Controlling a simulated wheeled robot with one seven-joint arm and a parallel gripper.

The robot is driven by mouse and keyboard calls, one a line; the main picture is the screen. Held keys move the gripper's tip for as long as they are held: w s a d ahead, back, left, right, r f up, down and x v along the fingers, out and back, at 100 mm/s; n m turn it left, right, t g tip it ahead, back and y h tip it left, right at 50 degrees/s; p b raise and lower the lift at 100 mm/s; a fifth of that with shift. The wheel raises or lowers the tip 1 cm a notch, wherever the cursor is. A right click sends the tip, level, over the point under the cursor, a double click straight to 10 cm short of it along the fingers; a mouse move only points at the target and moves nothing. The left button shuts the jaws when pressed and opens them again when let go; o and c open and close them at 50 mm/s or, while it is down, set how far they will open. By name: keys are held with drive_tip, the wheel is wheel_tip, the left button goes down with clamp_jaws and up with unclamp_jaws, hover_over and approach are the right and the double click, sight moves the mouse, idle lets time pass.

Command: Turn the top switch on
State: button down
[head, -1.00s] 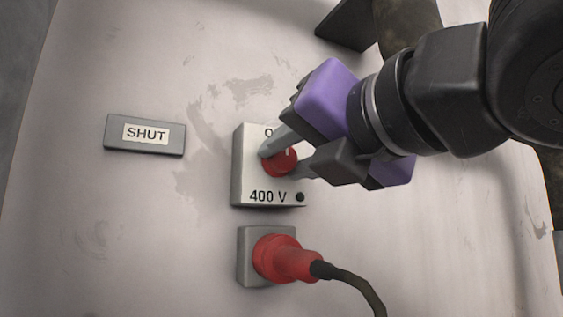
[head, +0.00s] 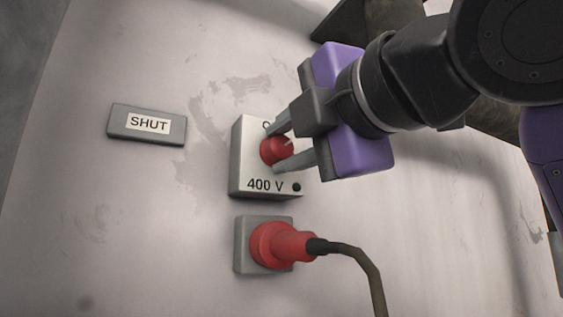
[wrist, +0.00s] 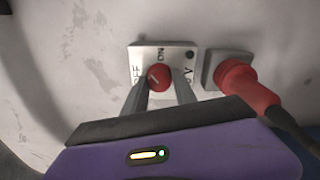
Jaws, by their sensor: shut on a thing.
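The switch is a red round knob (head: 273,151) on a light box (head: 250,182) marked "400 V", mounted on a pale wall. In the wrist view the knob (wrist: 159,77) sits between "OFF" lettering on the left and "ON" lettering above. A pale mark shows on its face; its exact pointing is hard to read. My gripper (head: 276,150) is shut on the knob, one grey finger above it and one below in the head view. In the wrist view the fingers (wrist: 159,92) stand on either side of the knob. The fingers hide part of the box's lettering.
A red plug (head: 280,246) with a dark cable (head: 362,265) sits in a grey socket (head: 246,262) just below the box. A grey plate reading "SHUT" (head: 148,124) is to the left. The wall between is bare.

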drive_tip(key=m+b, duration=0.1)
drive_tip(key=m, duration=0.2)
drive_tip(key=shift+m, duration=0.4)
drive_tip(key=shift+r+m+b, duration=0.1)
drive_tip(key=shift+m+b, duration=0.75)
drive_tip(key=shift+m, duration=1.55)
drive_tip(key=c, duration=1.1)
unclamp_jaws()
drive_tip(key=shift+o, duration=0.2)
drive_tip(key=b+v, duration=0.2)
drive_tip(key=v, duration=0.5)
drive_tip(key=shift+s, duration=0.4)
